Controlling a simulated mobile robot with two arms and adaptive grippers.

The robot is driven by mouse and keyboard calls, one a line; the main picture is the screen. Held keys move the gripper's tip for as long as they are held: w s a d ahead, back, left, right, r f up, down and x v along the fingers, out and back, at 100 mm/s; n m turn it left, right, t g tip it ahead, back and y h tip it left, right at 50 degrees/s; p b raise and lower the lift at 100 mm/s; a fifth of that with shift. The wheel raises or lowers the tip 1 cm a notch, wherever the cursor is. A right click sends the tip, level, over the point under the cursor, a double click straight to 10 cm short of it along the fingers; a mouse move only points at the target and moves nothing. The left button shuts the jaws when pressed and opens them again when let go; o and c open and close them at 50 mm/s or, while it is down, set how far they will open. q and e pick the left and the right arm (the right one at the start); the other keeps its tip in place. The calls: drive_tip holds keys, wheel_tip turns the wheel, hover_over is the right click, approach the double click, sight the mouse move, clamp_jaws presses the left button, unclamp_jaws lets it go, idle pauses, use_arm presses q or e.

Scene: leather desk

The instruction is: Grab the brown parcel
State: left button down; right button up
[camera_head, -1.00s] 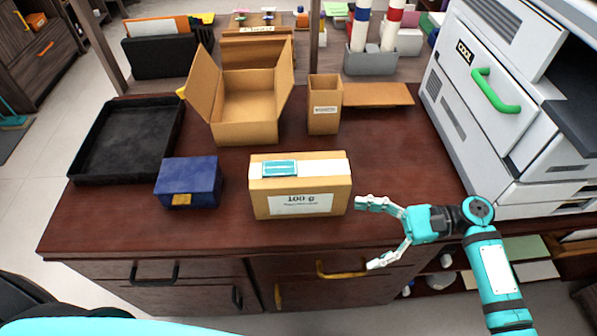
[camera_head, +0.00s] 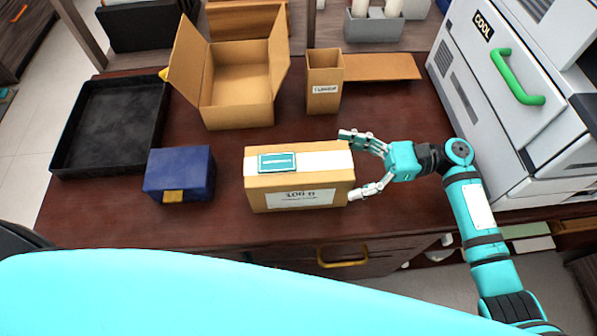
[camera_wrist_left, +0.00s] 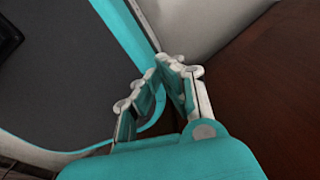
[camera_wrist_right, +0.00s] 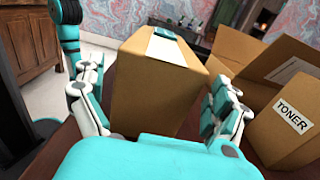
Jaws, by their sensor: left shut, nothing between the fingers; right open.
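The brown parcel (camera_head: 300,178) is a closed box with white tape, a teal label and a "100 g" label, lying on the dark red desk. My right gripper (camera_head: 353,166) is open at the parcel's right end, one finger near its back edge and one near its front. In the right wrist view the parcel (camera_wrist_right: 158,88) stands between the spread fingers of the gripper (camera_wrist_right: 160,115); I cannot tell whether they touch it. My left gripper (camera_wrist_left: 165,85) is shut and empty in the left wrist view, away from the parcel.
A blue box (camera_head: 180,172) stands left of the parcel, and a black tray (camera_head: 62,150) lies further left. Behind are an open cardboard box (camera_head: 238,104) and a small toner box (camera_head: 323,88). A white machine (camera_head: 470,90) with a green handle stands at the right.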

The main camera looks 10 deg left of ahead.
drive_tip(key=shift+x, duration=0.85)
drive_tip(key=shift+s+a+r, duration=0.1)
drive_tip(key=shift+s+a, duration=0.05)
drive_tip(key=shift+a, duration=0.2)
drive_tip(key=shift+c, duration=0.5)
drive_tip(key=c, duration=1.1)
use_arm(q)
drive_tip(key=shift+w+d+r, duration=0.1)
drive_tip(key=shift+w+r, duration=0.25)
drive_tip(key=shift+w, duration=0.4)
use_arm(e)
drive_tip(key=shift+c, duration=0.4)
